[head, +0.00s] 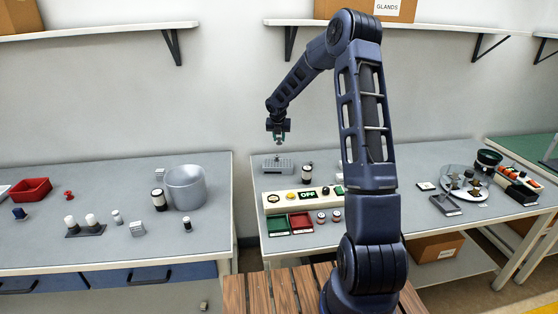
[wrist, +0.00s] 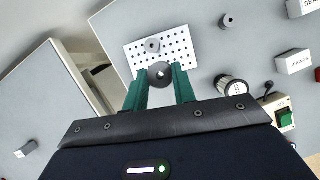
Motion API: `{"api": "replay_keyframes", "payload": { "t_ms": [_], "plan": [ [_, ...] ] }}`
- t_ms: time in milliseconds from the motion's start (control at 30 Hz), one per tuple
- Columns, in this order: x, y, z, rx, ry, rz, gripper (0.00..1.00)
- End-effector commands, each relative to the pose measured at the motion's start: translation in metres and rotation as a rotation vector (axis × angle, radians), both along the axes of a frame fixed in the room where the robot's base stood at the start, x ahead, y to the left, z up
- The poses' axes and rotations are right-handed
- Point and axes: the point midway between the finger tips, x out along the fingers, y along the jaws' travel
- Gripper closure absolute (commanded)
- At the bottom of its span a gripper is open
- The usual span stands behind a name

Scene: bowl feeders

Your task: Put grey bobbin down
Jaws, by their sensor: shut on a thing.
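My gripper (head: 277,138) is at the end of my arm, above the back of the right-hand bench in the head view. Another small grey round piece (wrist: 152,45) is on the plate. The plate also shows in the head view (head: 287,167), below my gripper. I cannot tell the exact height of the bobbin.
A small grey ring-like piece (wrist: 227,20) lies off the plate. A black-and-white cylinder (head: 307,174) stands right of the plate. A gap separates the benches.

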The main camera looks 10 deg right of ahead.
Motion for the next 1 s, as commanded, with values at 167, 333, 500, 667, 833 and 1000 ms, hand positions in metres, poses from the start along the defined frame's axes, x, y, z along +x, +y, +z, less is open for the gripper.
{"api": "replay_keyframes", "payload": {
  "t_ms": [167,333,500,667,833,1000],
  "plan": [
    [-0.001,0.001,-0.04,-0.001,0.002,0.001,0.94],
    [0.0,0.0,-0.068,-0.001,0.001,0.001,0.94],
    [0.0,0.0,-0.079,-0.001,0.0,0.0,0.94],
    [0.0,0.0,-0.09,0.0,0.001,0.001,0.94],
    [0.0,0.001,-0.114,0.0,0.001,0.001,0.94],
    [0.0,0.0,-0.121,0.0,-0.001,0.0,0.94]
  ]
}}
